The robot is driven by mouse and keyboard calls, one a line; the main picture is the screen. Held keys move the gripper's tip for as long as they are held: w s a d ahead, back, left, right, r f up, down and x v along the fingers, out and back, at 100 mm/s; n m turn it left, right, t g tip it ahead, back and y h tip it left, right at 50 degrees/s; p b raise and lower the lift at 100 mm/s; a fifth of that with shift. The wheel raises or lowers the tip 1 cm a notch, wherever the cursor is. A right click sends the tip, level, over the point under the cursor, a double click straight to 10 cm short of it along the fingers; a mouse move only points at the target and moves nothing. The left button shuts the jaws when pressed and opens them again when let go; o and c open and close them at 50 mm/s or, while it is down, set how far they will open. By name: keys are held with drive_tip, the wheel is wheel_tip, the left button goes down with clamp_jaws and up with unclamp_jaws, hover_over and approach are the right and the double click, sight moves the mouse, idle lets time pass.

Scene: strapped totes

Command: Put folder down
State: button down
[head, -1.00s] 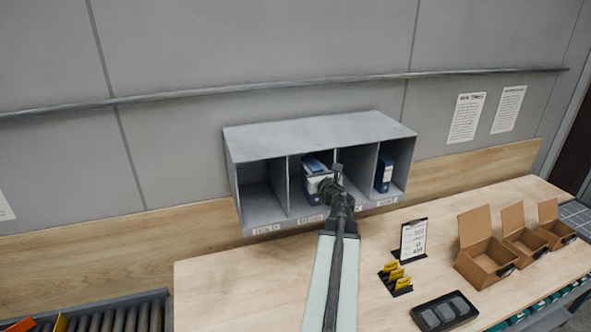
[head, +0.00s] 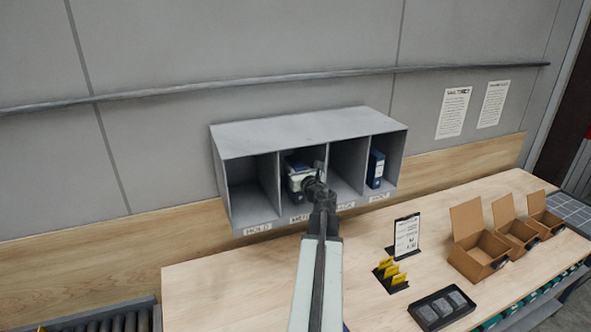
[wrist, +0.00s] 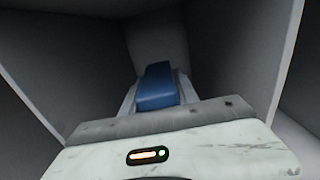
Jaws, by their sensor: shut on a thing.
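My gripper (head: 297,178) reaches into the second compartment from the left and is shut on a blue folder (wrist: 157,86). In the wrist view the folder stands out beyond the white gripper body, with compartment walls on both sides. Another blue folder (head: 376,168) stands upright in the rightmost compartment.
The leftmost compartment (head: 252,200) is empty. To the right on the counter are a clipboard stand (head: 407,237), yellow tags in a holder (head: 390,273), a black tray (head: 443,308) and open cardboard boxes (head: 480,255). The left counter surface (head: 225,285) is clear.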

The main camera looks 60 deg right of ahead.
drive_tip(key=shift+f+b, duration=0.6)
drive_tip(key=shift+f, duration=0.05)
drive_tip(key=c, duration=0.9)
unclamp_jaws()
drive_tip(key=shift+r, duration=0.1)
